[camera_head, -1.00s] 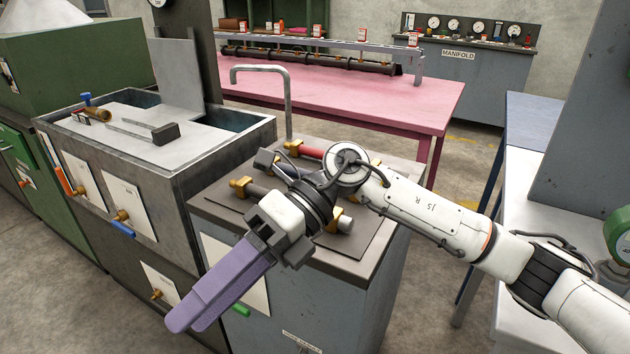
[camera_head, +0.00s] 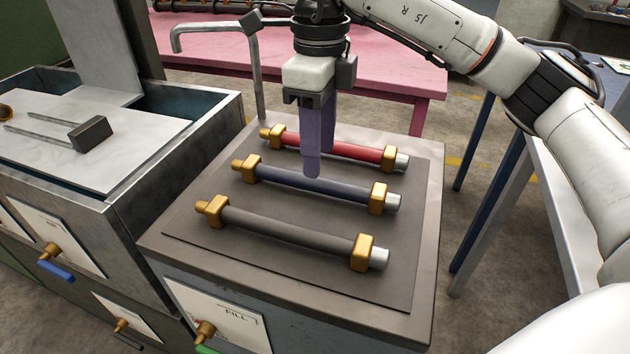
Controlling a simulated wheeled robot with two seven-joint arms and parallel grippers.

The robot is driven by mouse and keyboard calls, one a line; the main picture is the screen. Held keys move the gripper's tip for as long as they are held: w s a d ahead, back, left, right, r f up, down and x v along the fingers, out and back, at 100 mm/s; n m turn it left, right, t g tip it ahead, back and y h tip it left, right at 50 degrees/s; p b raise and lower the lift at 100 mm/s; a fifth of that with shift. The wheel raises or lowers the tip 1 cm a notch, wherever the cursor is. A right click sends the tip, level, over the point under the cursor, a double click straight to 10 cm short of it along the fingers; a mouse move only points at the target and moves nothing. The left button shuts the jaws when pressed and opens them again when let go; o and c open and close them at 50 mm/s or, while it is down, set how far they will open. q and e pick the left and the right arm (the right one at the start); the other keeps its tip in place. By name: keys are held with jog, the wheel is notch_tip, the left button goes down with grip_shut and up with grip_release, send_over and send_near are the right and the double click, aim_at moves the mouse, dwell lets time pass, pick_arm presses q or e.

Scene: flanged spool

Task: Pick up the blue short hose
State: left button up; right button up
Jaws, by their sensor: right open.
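The blue short hose (camera_head: 335,190) lies on a dark mat on the bench, the middle one of three hoses, with brass blocks near both ends. My right gripper (camera_head: 312,172) points straight down over the middle of the blue hose. Its purple fingers overlap the hose's far edge in the picture; I cannot tell whether they touch it. The gripper is open, though the fingers are seen nearly edge-on and one partly hides the other. My left gripper is not in view.
A red hose (camera_head: 365,152) lies behind the blue one and a grey-black hose (camera_head: 285,232) in front. A bent metal pipe (camera_head: 257,75) rises at the bench's back left. A metal tank (camera_head: 170,165) stands left, a pink table (camera_head: 395,85) behind.

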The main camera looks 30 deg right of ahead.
aim_at(312, 183)
notch_tip(312, 183, down, 6)
jog(key=shift+w+d, duration=0.1)
jog(key=shift+w, duration=0.05)
dwell(0.3)
jog(key=shift+r, duration=0.1)
grip_shut()
